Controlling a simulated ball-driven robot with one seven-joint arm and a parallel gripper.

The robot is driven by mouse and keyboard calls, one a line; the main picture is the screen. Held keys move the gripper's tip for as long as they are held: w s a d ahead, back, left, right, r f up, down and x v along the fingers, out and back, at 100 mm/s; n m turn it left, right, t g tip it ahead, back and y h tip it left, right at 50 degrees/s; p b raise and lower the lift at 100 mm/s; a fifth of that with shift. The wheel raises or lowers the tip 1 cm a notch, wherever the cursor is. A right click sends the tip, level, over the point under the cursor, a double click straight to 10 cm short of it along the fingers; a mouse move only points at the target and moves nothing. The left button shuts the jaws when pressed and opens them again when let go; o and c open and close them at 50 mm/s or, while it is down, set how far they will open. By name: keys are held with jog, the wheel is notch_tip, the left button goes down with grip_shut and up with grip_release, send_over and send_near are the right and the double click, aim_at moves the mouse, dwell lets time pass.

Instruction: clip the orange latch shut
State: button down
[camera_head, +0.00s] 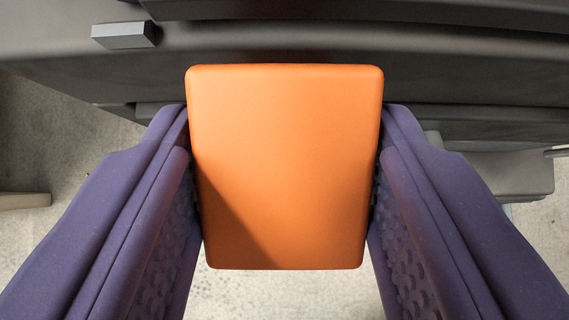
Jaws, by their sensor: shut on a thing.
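The orange latch (285,165) is a flat, rounded rectangular block in the middle of the view. My gripper (284,185) has two purple fingers with bumpy inner pads, one on each side of the latch. The fingers are shut on its left and right sides. The far edge of the latch overlaps a dark grey curved structure in the picture. Whether the latch touches that structure cannot be told, as its underside is hidden.
The dark grey curved stringer (450,70) spans the top of the view. A small light grey block (124,36) sits on it at the upper left. A grey stepped piece (505,172) is at the right. Pale speckled floor (60,130) shows below.

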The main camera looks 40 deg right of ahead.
dwell(0.4)
jog(key=c, duration=0.5)
grip_release()
jog(key=shift+c, duration=0.2)
jog(key=p+v, duration=0.3)
jog(key=v, duration=0.4)
jog(key=shift+s+a+r, duration=0.15)
jog(key=shift+r, duration=0.15)
